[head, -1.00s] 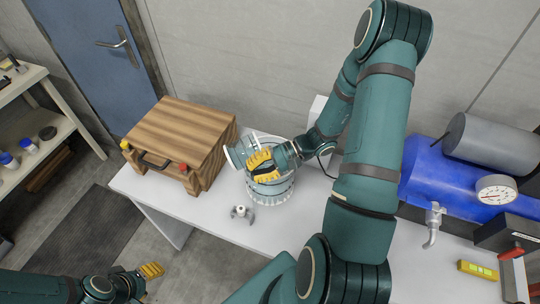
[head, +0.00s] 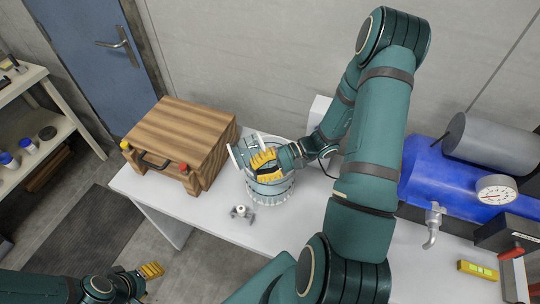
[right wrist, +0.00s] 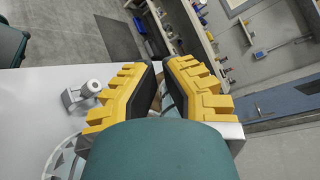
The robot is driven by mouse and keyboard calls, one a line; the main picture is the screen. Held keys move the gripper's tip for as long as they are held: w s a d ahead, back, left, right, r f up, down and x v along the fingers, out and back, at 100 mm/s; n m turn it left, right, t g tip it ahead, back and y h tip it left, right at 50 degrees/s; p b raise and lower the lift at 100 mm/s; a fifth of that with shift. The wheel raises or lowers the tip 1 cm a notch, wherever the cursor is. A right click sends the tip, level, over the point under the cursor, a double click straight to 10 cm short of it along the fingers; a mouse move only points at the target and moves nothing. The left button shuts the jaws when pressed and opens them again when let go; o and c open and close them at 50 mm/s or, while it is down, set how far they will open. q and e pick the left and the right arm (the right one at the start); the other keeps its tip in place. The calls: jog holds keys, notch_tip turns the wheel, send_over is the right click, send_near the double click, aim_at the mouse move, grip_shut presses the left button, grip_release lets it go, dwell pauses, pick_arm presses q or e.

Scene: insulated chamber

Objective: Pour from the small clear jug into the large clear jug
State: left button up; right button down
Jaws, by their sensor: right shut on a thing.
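The large clear jug (head: 270,194) stands upright on the white bench, behind the small valve-like fitting. My right gripper (head: 263,160) is above it, shut on the small clear jug (head: 237,157). The small jug is tipped on its side, its mouth end toward the left, over the large jug's left rim. Contents of either jug cannot be made out. In the right wrist view the yellow fingers (right wrist: 163,90) hide most of the small jug, and part of the large jug's rim (right wrist: 62,158) shows at lower left. My left gripper (head: 150,271) is low at left, away from the jugs.
A wooden box (head: 178,137) with a dark handle stands left of the jugs. A grey metal fitting (head: 242,212) lies in front of them. A blue tank (head: 425,178) with gauge and tap is at right. The bench's (head: 205,222) front-left stretch is bare.

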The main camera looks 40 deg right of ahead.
jog(key=shift+s+d+r+t+y, duration=0.15)
jog(key=shift+r+y, duration=0.2)
jog(key=shift+r, duration=0.2)
jog(key=shift+w+d+r+t+y, duration=0.15)
jog(key=shift+r+y, duration=0.2)
jog(key=shift+r, duration=0.2)
dwell(1.0)
